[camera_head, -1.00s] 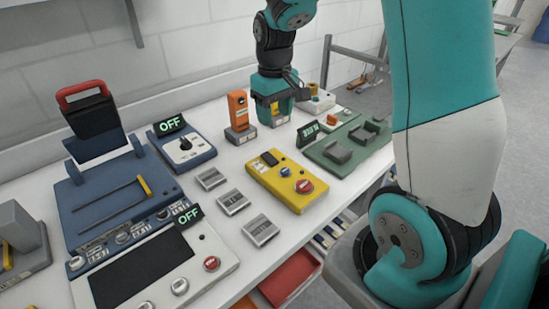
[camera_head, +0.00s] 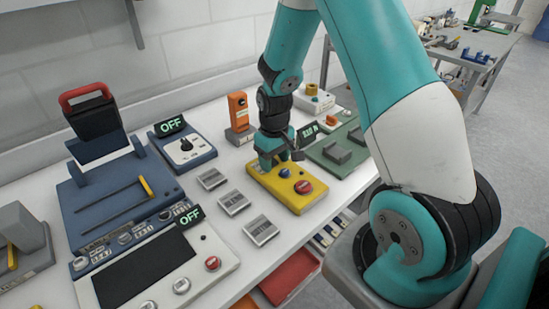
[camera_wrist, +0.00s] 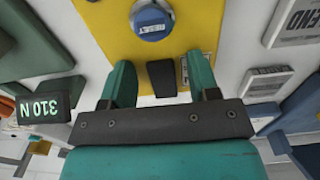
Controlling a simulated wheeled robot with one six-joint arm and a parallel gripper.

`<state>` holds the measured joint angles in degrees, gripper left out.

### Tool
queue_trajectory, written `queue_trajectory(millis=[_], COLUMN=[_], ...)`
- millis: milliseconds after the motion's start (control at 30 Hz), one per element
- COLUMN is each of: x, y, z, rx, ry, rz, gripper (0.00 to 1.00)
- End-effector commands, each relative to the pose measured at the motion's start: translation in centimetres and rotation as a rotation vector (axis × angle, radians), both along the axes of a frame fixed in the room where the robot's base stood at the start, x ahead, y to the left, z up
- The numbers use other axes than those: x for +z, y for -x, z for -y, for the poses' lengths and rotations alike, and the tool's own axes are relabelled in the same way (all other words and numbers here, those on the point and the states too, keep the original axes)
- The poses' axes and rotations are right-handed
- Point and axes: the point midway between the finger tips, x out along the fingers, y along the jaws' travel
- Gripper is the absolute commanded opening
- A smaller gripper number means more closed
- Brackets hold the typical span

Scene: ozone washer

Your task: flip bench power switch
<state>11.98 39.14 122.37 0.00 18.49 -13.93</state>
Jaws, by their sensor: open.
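The yellow control box (camera_head: 290,199) lies on the white bench, with a blue knob (camera_head: 284,172) and a red button (camera_head: 303,187) on top. My gripper (camera_head: 268,163) is over the box's far left end, pointing down, and hides that end in the head view. In the wrist view, a black rocker switch (camera_wrist: 162,78) on the yellow panel (camera_wrist: 105,25) shows between my two open green fingers (camera_wrist: 162,84). The blue knob (camera_wrist: 152,20) is just beyond it. Whether the fingers touch the switch or panel cannot be told.
A blue unit (camera_head: 200,148) with an OFF display and an orange device (camera_head: 238,110) stand behind the box. Small metal blocks (camera_head: 233,203) lie to its left. A green fixture (camera_head: 325,158) with a 310 N display stands close on its right.

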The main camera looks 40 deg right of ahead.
Motion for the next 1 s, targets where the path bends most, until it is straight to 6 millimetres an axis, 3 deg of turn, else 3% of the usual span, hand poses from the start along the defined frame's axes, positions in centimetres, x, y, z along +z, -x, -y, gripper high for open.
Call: queue_trajectory(millis=[67,200,300,467,800,1000], x=[0.02,0.03,0.04,0.35,0.72,0.6], y=[-0.01,-0.01,-0.01,-0.14,-0.74,-0.74], z=[0.0,0.0,0.0,0.0,-0.01,0.01], rx=[0.0,0.0,0.0,0.001,0.001,-0.001], ry=[0.0,0.0,0.0,0.001,0.009,0.011], rz=[0.0,0.0,0.0,-0.03,-0.274,-0.295], gripper=[0.55,0.23,0.06,0.06,0.06,0.06])
